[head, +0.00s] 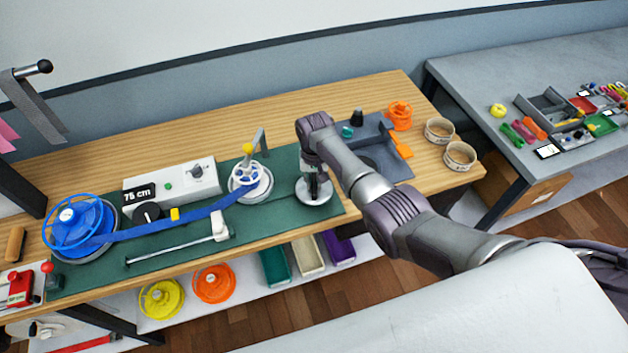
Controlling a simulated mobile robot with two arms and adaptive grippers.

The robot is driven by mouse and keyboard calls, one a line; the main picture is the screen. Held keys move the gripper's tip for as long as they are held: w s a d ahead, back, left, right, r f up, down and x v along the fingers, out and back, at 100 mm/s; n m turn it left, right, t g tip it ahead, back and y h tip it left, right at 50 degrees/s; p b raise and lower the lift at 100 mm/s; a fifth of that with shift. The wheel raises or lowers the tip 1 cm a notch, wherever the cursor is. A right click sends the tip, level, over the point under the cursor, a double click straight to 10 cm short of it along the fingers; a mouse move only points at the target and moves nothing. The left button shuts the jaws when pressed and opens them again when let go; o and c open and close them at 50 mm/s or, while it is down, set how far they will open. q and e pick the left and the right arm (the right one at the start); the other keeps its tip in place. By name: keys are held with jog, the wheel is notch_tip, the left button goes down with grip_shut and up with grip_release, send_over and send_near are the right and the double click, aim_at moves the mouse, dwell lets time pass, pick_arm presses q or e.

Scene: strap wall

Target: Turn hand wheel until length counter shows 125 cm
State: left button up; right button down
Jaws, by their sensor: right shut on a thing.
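The length counter (139,195) on the white box reads 75 cm. A white spoked wheel with a yellow knob (245,175), which looks like the hand wheel, sits on a grey round base at the right end of the blue strap (185,222). The strap runs from the blue reel (80,222) at the left. My right gripper (314,196) points down over a pale round disc (303,197) to the right of the wheel. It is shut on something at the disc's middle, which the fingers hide. My left gripper is not in view.
A bent grey post (262,142) stands behind the wheel. Two round bowls (440,130) and an orange holder (400,115) stand at the bench's right end.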

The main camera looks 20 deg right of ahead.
aim_at(314, 182)
jog(key=shift+w+r, duration=0.1)
dwell(0.4)
jog(key=c, duration=1.1)
grip_release()
notch_tip(314, 182, up, 12)
jog(key=shift+f, duration=0.1)
